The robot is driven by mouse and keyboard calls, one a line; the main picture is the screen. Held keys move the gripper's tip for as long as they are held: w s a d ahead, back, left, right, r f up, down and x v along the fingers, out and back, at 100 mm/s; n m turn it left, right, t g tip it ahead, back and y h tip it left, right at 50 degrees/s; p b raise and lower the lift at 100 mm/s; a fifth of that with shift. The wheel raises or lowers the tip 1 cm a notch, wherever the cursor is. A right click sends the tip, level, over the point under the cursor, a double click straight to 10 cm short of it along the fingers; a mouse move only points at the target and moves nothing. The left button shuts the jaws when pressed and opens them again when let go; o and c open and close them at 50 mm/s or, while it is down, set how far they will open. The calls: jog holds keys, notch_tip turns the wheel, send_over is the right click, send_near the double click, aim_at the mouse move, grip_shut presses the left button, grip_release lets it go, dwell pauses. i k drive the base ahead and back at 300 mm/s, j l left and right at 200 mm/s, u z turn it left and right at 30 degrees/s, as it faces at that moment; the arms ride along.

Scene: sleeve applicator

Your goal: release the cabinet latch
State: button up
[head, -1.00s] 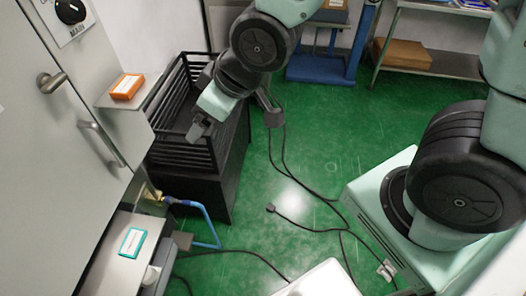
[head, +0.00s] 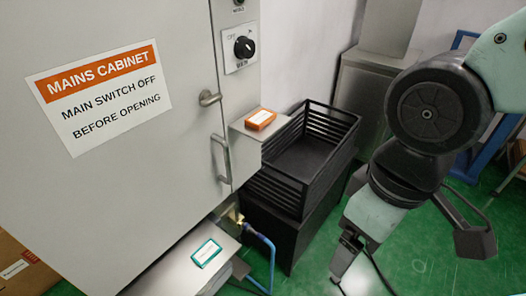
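The grey mains cabinet (head: 175,200) fills the left of the head view, its door shut. Its latch (head: 209,98) is a small metal turn handle near the door's right edge, with the knob end pointing left. A vertical pull handle (head: 222,158) sits below it. The black main switch knob (head: 244,47) is on a plate to the upper right, marked OFF and MAIN; its exact setting is hard to read. My gripper (head: 340,272) hangs low at the right, well apart from the latch, with nothing visible in it. Its finger gap cannot be made out.
An orange box (head: 261,119) lies on a small side shelf right of the door. A black slatted crate (head: 300,190) stands beyond it. A teal-edged box (head: 206,253) lies on a ledge below. A blue hose (head: 268,262) curves beneath. Green floor is open around my gripper.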

aim_at(206, 100)
jog(key=u, duration=1.25)
jog(key=z, duration=0.45)
